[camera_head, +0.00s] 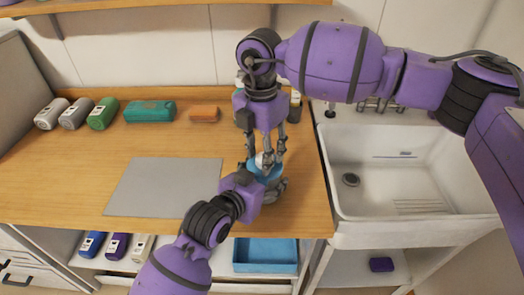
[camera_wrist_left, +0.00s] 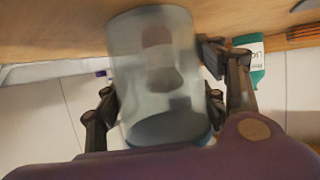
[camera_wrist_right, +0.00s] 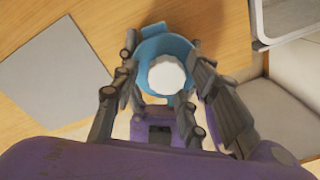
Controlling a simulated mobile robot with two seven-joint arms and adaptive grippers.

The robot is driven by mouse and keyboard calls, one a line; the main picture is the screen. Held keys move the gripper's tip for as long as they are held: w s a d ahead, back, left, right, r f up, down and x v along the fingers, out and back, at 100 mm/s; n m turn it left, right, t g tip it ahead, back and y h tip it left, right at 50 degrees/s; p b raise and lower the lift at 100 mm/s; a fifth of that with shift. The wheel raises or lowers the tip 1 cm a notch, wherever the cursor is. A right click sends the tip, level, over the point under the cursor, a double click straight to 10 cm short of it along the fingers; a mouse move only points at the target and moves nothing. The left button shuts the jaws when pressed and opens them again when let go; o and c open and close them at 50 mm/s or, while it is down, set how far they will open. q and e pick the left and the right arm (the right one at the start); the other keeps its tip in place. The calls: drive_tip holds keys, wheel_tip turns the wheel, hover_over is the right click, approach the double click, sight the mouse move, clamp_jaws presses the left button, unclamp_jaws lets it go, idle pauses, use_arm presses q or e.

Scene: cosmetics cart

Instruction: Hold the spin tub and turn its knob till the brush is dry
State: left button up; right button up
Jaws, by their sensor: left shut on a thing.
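The spin tub (camera_wrist_left: 133,75) stands near the right end of the wooden counter. Its wall is translucent grey, and its blue lid (camera_wrist_right: 150,50) has a white knob (camera_wrist_right: 166,75) in the middle. A dark, blurred shape, perhaps the brush (camera_wrist_left: 158,62), shows through the wall in the left wrist view. My left gripper (camera_head: 266,184) is shut around the tub's side from the front, one finger on each side. My right gripper (camera_head: 266,152) points down from above, over the lid. In the right wrist view its fingers are spread on both sides of the knob, with gaps showing.
A grey mat (camera_head: 165,186) lies left of the tub. Bottles are partly hidden behind my right gripper. The white sink (camera_head: 385,215) adjoins the counter's right edge.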

drive_tip(key=c, duration=1)
